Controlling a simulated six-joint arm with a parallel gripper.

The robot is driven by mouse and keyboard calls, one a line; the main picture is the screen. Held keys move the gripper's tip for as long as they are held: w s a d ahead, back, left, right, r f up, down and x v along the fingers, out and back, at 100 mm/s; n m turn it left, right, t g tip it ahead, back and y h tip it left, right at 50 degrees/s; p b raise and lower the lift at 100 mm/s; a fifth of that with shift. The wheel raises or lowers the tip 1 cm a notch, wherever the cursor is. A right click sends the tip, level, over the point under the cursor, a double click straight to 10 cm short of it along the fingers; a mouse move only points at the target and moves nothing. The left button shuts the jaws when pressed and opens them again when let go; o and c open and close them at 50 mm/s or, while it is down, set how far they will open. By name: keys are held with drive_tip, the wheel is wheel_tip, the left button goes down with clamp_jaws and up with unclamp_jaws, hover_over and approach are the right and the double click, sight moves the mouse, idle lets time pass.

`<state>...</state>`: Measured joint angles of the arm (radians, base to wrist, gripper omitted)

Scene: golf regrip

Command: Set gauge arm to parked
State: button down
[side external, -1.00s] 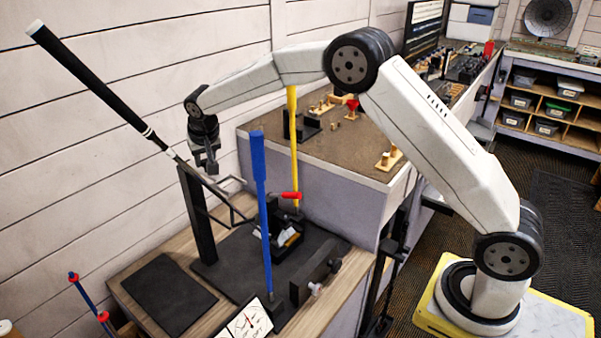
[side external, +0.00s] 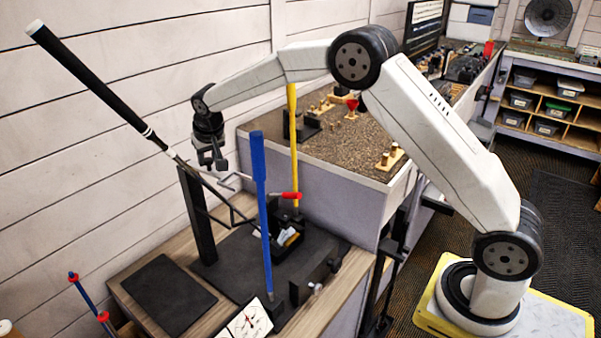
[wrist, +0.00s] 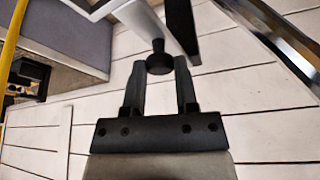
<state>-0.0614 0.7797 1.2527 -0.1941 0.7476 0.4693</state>
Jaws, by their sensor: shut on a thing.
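My gripper (side external: 212,162) is at the far left end of my arm, beside the top of a black post (side external: 197,215). In the wrist view, my gripper (wrist: 158,75) has its fingers on either side of a black knob (wrist: 159,58) and is shut on it. The knob is at the end of a pale bar (wrist: 142,22), which I take for the gauge arm. In the side view a thin angled bar (side external: 232,176) reaches right from near the fingers; the knob is too small to make out there. A dial gauge (side external: 249,319) stands at the bottom edge.
A golf club with a black grip (side external: 88,78) slants past my gripper on the left. A blue upright rod (side external: 262,210) and a yellow one (side external: 293,140) stand near. A red handle (side external: 290,195) sits between them. A black mat (side external: 162,295) lies clear on the bench.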

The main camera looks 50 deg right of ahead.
drive_tip(key=w+d+n+g+y, duration=0.1)
drive_tip(key=w+d+n+y, duration=0.3)
drive_tip(key=d+n, duration=0.3)
drive_tip(key=shift+w+d+n, duration=0.4)
drive_tip(key=shift+w+n, duration=0.3)
drive_tip(key=shift+n, duration=1.9)
drive_tip(key=shift+w, duration=0.1)
drive_tip(key=shift+c, duration=1.9)
unclamp_jaws()
drive_tip(key=v, duration=0.7)
drive_tip(key=shift+d+r, duration=0.25)
drive_tip(key=shift+r, duration=0.1)
